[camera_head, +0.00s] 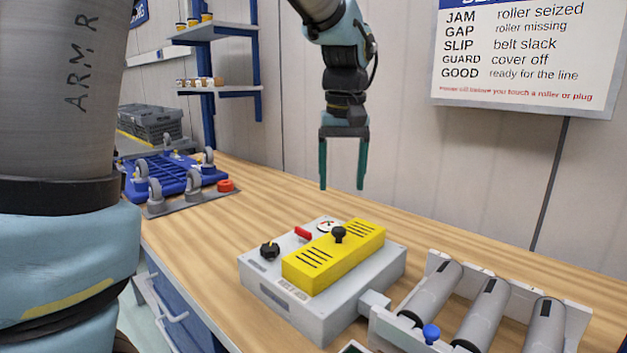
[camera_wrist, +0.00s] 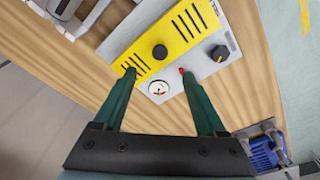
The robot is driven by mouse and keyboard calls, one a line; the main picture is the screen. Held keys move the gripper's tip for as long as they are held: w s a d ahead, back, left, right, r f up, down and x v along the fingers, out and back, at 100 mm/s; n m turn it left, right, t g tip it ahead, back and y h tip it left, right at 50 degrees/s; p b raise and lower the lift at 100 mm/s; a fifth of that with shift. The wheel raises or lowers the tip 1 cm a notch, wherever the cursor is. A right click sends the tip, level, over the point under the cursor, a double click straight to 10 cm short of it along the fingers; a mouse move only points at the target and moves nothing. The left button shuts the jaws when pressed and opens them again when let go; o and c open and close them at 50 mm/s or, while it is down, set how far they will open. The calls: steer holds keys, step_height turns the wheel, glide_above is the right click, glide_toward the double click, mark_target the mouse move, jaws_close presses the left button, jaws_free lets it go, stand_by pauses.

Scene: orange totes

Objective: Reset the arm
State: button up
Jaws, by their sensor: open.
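My gripper (camera_head: 342,188) hangs from the arm above the wooden bench, pointing down, with its two green fingers apart and nothing between them. Below and slightly in front of it is a grey box (camera_head: 372,289) with a yellow slotted cover (camera_head: 334,257) that has a black knob. A red lever, a round gauge and a black dial also sit on the box top. In the wrist view, the open gripper (camera_wrist: 158,76) frames the gauge (camera_wrist: 158,88), with the yellow cover (camera_wrist: 165,35) beyond the fingertips. The fingers appear above the box, not touching it.
A roller frame (camera_head: 480,310) with grey rollers and a blue knob stands right of the box. A wall sign (camera_head: 530,55) hangs at the upper right. Bare bench lies behind the box.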

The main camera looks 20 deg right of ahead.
steer(key=a+f, duration=0.5)
steer(key=a, duration=0.5)
steer(key=s+a+f+n, duration=0.1)
steer(key=a+f, duration=0.4)
steer(key=a, duration=0.4)
steer(key=s+a+f+n, duration=0.1)
steer(key=a+f, duration=0.4)
steer(key=a, duration=0.5)
steer(key=shift+s+a+f, duration=0.2)
steer(key=shift+a+f, duration=0.1)
steer(key=shift+a, duration=0.05)
